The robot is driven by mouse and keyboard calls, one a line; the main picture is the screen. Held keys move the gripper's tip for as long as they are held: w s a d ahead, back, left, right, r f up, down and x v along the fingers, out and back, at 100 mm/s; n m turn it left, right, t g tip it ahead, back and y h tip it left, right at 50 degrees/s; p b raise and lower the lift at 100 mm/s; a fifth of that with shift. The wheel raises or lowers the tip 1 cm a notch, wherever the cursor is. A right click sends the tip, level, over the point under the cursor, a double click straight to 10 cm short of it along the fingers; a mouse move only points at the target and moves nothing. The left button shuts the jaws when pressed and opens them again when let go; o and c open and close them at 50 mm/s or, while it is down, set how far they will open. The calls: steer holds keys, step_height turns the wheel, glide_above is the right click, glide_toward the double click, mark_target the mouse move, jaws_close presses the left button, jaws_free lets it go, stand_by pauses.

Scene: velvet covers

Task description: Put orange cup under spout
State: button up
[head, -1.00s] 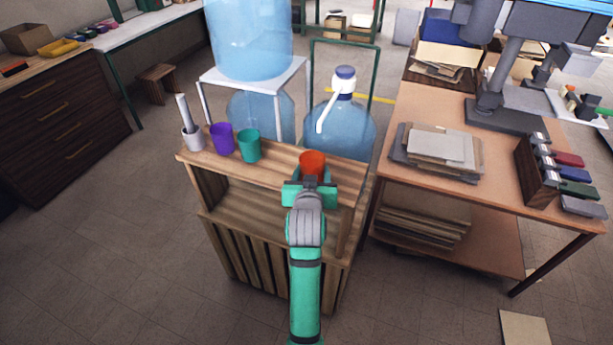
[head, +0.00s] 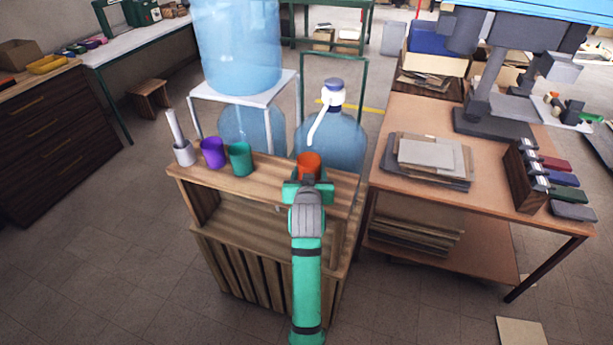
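The orange cup (head: 308,163) is upright at the right back part of the wooden stand, just beyond my gripper (head: 308,184). My gripper's jaws are around its near side and the cup moves with them, so I see them as shut on it. Its lower part is hidden by the jaws, and I cannot tell whether it is clear of the top. The white spout (head: 317,127) comes down from the pump on the blue water bottle (head: 335,145) behind the stand. Its tip is a little above and beyond the cup in the picture.
The wooden stand (head: 262,182) also holds a teal cup (head: 240,159), a purple cup (head: 213,152) and a grey holder (head: 183,154) at its left. A large bottle (head: 236,45) sits on a white rack behind. A table (head: 408,193) stands close on the right.

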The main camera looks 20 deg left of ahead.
steer(key=shift+w, duration=0.25)
steer(key=shift+s+a, duration=0.15)
steer(key=shift+d+f, duration=0.1)
steer(key=shift+d, duration=0.2)
steer(key=shift+a+f, duration=0.15)
steer(key=shift+f, duration=0.05)
steer(key=shift+f, duration=0.25)
